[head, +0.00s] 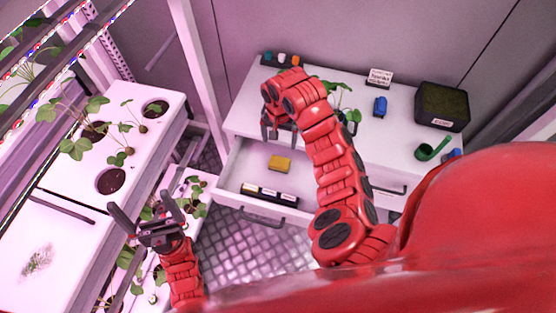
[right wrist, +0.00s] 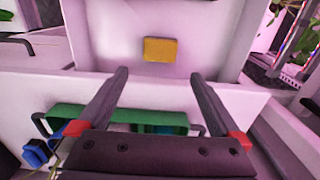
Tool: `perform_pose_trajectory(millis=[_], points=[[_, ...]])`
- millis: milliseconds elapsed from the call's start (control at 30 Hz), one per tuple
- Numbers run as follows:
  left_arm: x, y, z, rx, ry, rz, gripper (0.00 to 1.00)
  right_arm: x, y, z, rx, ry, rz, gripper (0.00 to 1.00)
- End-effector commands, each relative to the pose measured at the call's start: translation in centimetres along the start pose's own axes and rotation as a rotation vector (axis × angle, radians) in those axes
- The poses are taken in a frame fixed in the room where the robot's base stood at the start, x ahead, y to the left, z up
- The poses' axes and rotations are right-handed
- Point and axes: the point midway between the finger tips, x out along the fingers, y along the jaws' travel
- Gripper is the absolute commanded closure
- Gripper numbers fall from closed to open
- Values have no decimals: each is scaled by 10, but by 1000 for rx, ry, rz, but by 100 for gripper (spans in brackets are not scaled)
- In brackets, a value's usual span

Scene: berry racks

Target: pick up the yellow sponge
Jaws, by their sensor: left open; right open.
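The yellow sponge (head: 280,163) lies flat in the open white drawer (head: 232,172), towards its back. It also shows in the right wrist view (right wrist: 161,49), beyond my fingertips and between their lines. My right gripper (head: 270,134) is open and empty, above the back part of the drawer beside the cabinet top. In the right wrist view its two dark fingers (right wrist: 158,75) are spread, and the sponge is apart from them. My left gripper (head: 145,212) is open and empty at the lower left, by the plant racks.
A dark item with white labels (head: 269,193) lies at the drawer's front. The white cabinet top (head: 360,104) holds a black bin (head: 442,104), a blue object (head: 380,106), a green object (head: 432,149) and a small sign. White plant racks (head: 75,180) stand at left.

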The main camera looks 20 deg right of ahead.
Motion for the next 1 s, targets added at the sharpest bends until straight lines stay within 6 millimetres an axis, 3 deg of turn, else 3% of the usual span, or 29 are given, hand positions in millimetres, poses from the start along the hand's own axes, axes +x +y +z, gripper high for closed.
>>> perform_pose_trajectory(millis=[300, 500, 667, 867, 1000], points=[[-44, 2, 7, 0, 0, 0, 0, 76, -1, 0, 0, 1, -6, 0], [-61, 3, 10, 0, 0, 0, 0, 102, -1, -1, 0, 4, -5, 0], [-59, 3, 10, 0, 0, 0, 0, 107, -2, 0, -1, 3, -4, 0], [-39, 2, 7, 0, 0, 0, 0, 129, 0, 6, -2, -1, 2, 0], [-37, 2, 6, 0, 0, 0, 0, 146, -1, 5, -1, 0, -2, 0]])
